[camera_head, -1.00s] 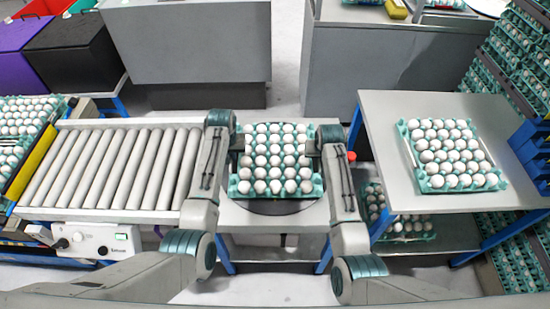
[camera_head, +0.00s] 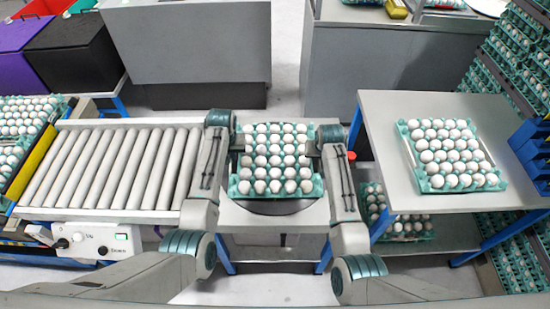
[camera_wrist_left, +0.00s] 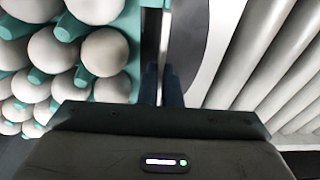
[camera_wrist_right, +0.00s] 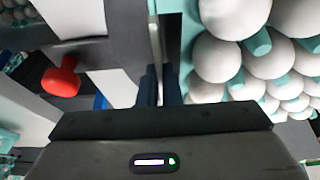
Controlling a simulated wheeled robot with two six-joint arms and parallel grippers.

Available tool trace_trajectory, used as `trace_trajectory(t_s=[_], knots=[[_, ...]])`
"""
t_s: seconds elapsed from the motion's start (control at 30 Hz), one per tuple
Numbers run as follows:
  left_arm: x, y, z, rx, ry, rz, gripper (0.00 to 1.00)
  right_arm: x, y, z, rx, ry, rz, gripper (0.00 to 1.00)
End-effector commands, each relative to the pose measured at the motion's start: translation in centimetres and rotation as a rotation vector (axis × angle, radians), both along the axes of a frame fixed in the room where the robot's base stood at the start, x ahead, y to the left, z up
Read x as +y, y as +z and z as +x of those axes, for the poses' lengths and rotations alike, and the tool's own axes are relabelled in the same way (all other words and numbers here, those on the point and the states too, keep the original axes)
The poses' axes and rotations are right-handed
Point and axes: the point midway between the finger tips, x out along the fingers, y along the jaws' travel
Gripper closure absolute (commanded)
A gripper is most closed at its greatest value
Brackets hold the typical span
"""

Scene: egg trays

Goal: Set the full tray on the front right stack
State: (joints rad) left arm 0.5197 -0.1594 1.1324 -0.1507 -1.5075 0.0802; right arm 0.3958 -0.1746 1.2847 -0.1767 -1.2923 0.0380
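The full tray (camera_head: 244,187) is teal and loaded with white eggs, in the middle of the head view above a dark round plate. It looks level; I cannot tell whether it touches the plate. My left gripper (camera_wrist_left: 161,85) is at its left side, the fingers close together on its thin side edge. My right gripper (camera_wrist_right: 159,85) is likewise closed on the right side edge. The fingertips are largely hidden in the head view. A second egg tray (camera_head: 408,160) lies on the table to the right; I cannot tell whether it belongs to the front right stack.
The grey table (camera_head: 384,120) has bare room left of its tray. More trays (camera_head: 408,228) sit under it, and tall stacks (camera_head: 508,60) stand behind right. A roller conveyor (camera_head: 110,165) lies left. A red knob (camera_wrist_right: 62,75) is near my right gripper.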

Motion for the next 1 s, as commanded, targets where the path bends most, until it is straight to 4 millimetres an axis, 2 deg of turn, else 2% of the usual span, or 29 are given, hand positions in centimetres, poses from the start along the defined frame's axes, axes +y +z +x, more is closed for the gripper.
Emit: trace_trajectory(t_s=[0.37, 0.8, 1.0], knots=[[0.0, 1.2, 0.2, -0.004, 0.0, 0.0, 1.0, 0.0, 1.2, 0.2, -0.005, 0.0, 0.0, 1.0], [0.0, 4.6, 0.2, -0.005, 0.0, 0.0, 1.0, 0.0, 4.6, 0.2, -0.005, 0.0, 0.0, 1.0], [0.0, 5.3, 0.1, -0.004, 0.0, 0.0, 1.0, 0.0, 5.3, 0.2, -0.005, 0.0, 0.0, 1.0]])
